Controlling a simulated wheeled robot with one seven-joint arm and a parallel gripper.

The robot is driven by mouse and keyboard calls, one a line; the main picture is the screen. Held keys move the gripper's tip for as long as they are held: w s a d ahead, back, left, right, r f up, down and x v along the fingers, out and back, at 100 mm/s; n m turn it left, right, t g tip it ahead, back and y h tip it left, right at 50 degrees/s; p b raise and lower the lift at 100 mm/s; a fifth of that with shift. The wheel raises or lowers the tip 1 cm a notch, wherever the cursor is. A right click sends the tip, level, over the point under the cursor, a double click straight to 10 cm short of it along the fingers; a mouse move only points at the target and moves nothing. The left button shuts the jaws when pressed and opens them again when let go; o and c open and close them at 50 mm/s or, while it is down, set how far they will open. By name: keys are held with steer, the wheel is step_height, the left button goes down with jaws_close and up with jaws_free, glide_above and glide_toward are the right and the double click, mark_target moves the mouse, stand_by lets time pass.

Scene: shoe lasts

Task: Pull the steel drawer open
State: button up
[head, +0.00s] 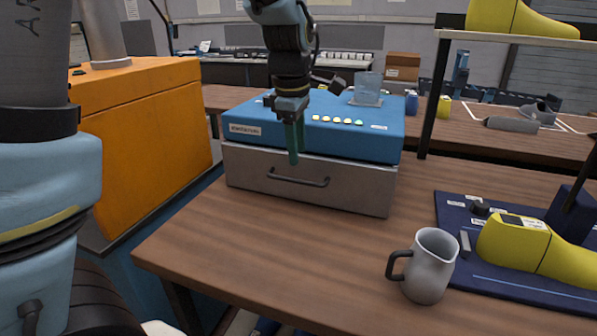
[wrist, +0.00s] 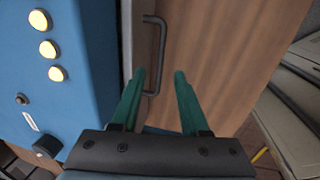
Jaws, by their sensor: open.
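The steel drawer (head: 255,177) is the grey front under a blue machine top on the wooden table, and it looks shut. Its dark bar handle (head: 298,178) runs across the front; in the wrist view the handle (wrist: 153,55) stands upright at top centre. My gripper (head: 293,160) hangs in front of the drawer's upper edge, just above the handle.
A grey jug (head: 428,267) stands on the table (head: 300,245) at front right. A navy mat (head: 455,208) with a yellow shoe last (head: 530,245) lies at the right. A glass (head: 367,90) stands on the blue top (head: 390,125). The table before the drawer is clear.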

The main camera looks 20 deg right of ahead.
mark_target(299, 181)
steer(key=f, duration=0.4)
steer(key=w+f, duration=0.1)
steer(key=f, duration=0.1)
steer(key=shift+d+f, duration=0.35)
steer(key=shift+d, duration=0.05)
jaws_close()
stand_by(1.0)
